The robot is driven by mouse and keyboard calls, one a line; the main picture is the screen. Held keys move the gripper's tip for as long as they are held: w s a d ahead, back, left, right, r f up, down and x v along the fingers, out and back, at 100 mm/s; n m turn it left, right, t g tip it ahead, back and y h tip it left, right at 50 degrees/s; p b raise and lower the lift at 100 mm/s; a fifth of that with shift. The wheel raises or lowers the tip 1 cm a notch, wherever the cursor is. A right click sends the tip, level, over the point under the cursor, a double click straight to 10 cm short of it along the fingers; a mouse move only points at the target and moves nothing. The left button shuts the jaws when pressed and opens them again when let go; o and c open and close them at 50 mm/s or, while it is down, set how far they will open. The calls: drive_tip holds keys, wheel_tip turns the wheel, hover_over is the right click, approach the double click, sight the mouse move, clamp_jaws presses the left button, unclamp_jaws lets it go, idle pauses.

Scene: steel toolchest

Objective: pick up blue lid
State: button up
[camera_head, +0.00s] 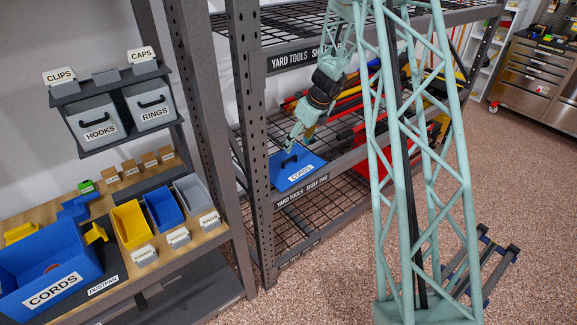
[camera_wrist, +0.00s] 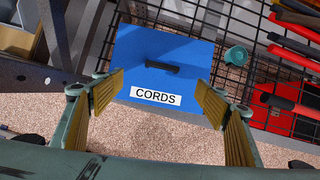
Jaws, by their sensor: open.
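The blue lid (camera_head: 290,172) lies flat on a wire shelf of the yard tools rack, near the rack's front left post. It has a black handle and a white CORDS label. In the wrist view the blue lid (camera_wrist: 165,58) is straight ahead, with its black handle (camera_wrist: 162,67) near the middle. My gripper (camera_wrist: 169,95) is open and empty, with its two yellowish finger pads on either side of the lid's lower part in that picture. In the head view my gripper (camera_head: 297,140) is just above the lid; its fingertips are hard to make out.
Red and black long-handled tools (camera_head: 345,105) lie on the shelf right of the lid. A small teal round thing (camera_wrist: 236,55) sits right of the lid. The rack's steel post (camera_head: 252,110) stands close on the left. A blue CORDS bin (camera_head: 50,268) stands on the left bench.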

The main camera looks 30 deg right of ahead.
drive_tip(key=shift+w+d+f+m, duration=0.2)
drive_tip(key=shift+w+f+m, duration=0.15)
drive_tip(key=shift+f, duration=0.3)
drive_tip(key=shift+f, duration=0.1)
drive_tip(key=b, duration=0.2)
hover_over(290, 158)
drive_tip(key=s, duration=0.3)
drive_tip(key=f, duration=0.7)
drive_tip(key=shift+w+d, duration=0.2)
drive_tip(key=shift+w+f, duration=0.2)
drive_tip(key=shift+f, duration=0.15)
drive_tip(key=shift+b+x, duration=0.6)
drive_tip(key=shift+x, duration=2)
drive_tip(key=shift+w+a, duration=0.1)
drive_tip(key=shift+w, duration=0.05)
drive_tip(key=c, duration=1)
